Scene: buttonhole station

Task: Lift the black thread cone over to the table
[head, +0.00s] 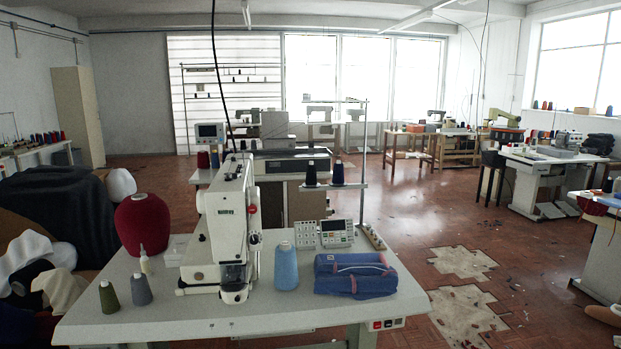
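A black thread cone (311,173) stands upright on the crossbar of the thread stand (363,150), behind the white sewing machine. A very dark, navy-looking cone (338,173) stands close to its right on the same bar. The white table (180,322) fills the lower middle of the view, with the machine and stand on it. Neither of my grippers shows in the head view.
On the table are the sewing machine (221,225), a light blue cone (285,268), folded blue cloth (354,275), a control panel (336,233), a large red cone (142,225), and green (109,297) and grey (141,289) cones. The front strip is bare.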

